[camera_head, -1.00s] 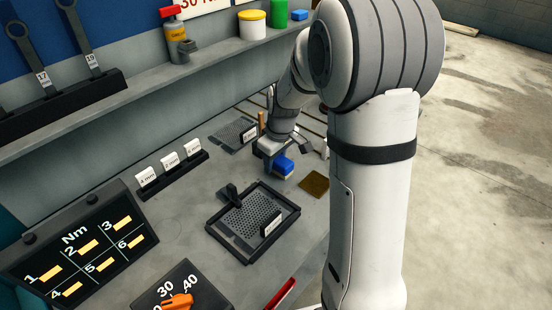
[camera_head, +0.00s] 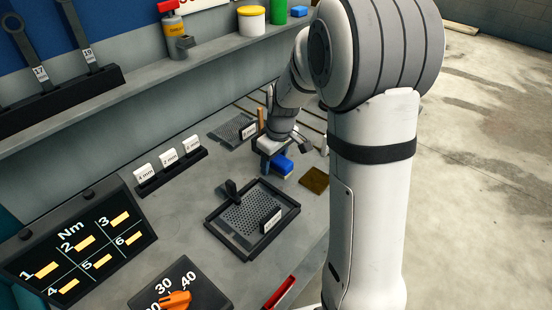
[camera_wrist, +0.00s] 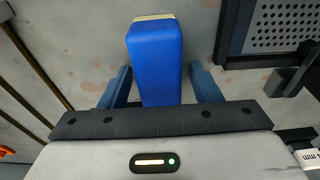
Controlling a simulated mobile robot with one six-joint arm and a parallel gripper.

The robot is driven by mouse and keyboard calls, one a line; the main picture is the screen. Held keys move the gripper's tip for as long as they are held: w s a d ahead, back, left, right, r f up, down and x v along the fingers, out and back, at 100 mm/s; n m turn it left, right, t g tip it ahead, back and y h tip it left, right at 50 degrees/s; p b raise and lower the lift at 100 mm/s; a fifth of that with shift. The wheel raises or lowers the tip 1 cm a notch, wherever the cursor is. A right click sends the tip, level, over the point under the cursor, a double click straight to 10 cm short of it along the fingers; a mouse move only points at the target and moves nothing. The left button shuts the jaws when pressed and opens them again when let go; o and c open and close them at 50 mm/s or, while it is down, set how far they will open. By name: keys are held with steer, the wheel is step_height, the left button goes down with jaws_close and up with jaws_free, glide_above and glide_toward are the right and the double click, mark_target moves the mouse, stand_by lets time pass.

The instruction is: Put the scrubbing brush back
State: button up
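The scrubbing brush appears to be the blue block (camera_wrist: 155,60) with a pale cream edge in the wrist view. In the head view the blue block (camera_head: 283,166) sits low at my gripper (camera_head: 272,153), over the grey bench. In the wrist view my gripper (camera_wrist: 160,75) has one dark blue finger on each side of the block. A narrow gap shows between the block and the right finger; the left finger is very close to its side. The fingers look open around it. The block's underside is hidden, so I cannot tell if it touches the bench.
A brown square pad (camera_head: 314,180) lies just right of the block. A black-rimmed perforated tray (camera_head: 240,247) stands nearer, with a perforated plate behind (camera_head: 228,128). Label cards (camera_head: 168,160) stand to the left. The bench's right edge is close to the pad.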

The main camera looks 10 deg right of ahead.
mark_target(279, 159)
steer(key=shift+r, duration=0.1)
steer(key=shift+r+p, duration=0.25)
steer(key=shift+p, duration=0.1)
step_height(279, 159, up, 12)
steer(key=s+d, duration=0.1)
steer(key=s, duration=0.1)
steer(key=s+m+t+h, duration=0.1)
steer(key=s+m, duration=0.6)
steer(key=s, duration=1.3)
steer(key=shift+s+d+f+t, duration=0.2)
steer(key=shift+d+f+t, duration=0.1)
steer(key=shift+f+t, duration=0.1)
steer(key=shift+c, duration=0.5)
